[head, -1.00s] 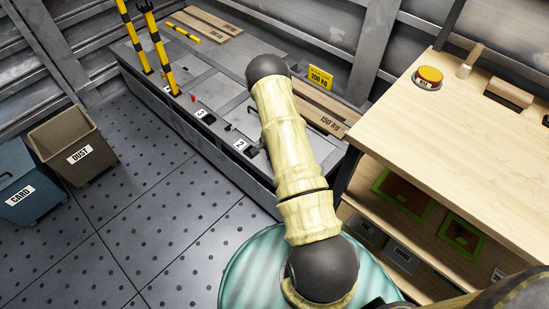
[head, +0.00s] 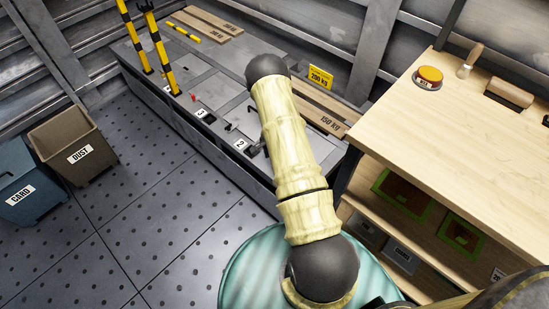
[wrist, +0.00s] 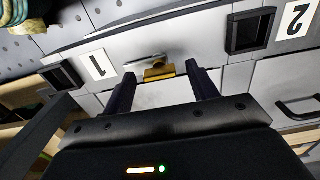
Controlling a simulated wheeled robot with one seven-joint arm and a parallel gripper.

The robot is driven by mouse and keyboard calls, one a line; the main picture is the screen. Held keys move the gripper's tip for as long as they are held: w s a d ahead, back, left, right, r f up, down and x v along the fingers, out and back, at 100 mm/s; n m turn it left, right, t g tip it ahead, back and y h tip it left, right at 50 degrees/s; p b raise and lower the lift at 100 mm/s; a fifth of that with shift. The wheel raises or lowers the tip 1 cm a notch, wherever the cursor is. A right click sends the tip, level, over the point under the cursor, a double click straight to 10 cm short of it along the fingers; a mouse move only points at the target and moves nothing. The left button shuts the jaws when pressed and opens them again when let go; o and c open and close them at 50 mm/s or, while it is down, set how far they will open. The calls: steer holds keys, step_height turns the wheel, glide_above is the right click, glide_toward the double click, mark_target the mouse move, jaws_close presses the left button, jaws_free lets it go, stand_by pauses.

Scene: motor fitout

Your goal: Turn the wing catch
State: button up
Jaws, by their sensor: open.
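The wing catch shows in the wrist view as a small brass piece (wrist: 160,72) on the pale panel, with a thin grey lever beside it. It lies between number plates 1 and 2. My gripper (wrist: 160,69) is open, its two dark fingers pointing at the panel, one on each side of the brass piece in the picture. I see no contact, and I cannot tell how deep the fingers reach around it. In the head view my arm hides the catch and most of my gripper.
Black square recesses sit beside number plates 1 (wrist: 98,64) and 2 (wrist: 296,20); a dark handle (wrist: 297,108) is at the right. In the head view, a workbench (head: 460,120) stands right, bins (head: 75,145) stand left, and open floor (head: 150,220) lies between.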

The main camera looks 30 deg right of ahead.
step_height(320, 180, up, 17)
steer(key=p, duration=0.2)
steer(key=shift+r, duration=0.2)
stand_by(0.5)
steer(key=s+a+r+n+t, duration=0.1)
steer(key=s+a+r+n, duration=0.25)
steer(key=r, duration=0.25)
steer(key=s+a+r+n, duration=0.3)
steer(key=a+r, duration=0.2)
steer(key=r, duration=0.2)
steer(key=s+a+r+n+t, duration=0.1)
steer(key=s+a+r+n, duration=0.3)
steer(key=s, duration=0.2)
steer(key=s+a+r+n+t, duration=0.1)
steer(key=s+a+r+n, duration=0.25)
steer(key=s, duration=0.25)
step_height(320, 180, up, 20)
steer(key=p, duration=2)
steer(key=shift+s+r+p, duration=0.2)
steer(key=shift+s+p, duration=0.05)
steer(key=shift+p, duration=0.05)
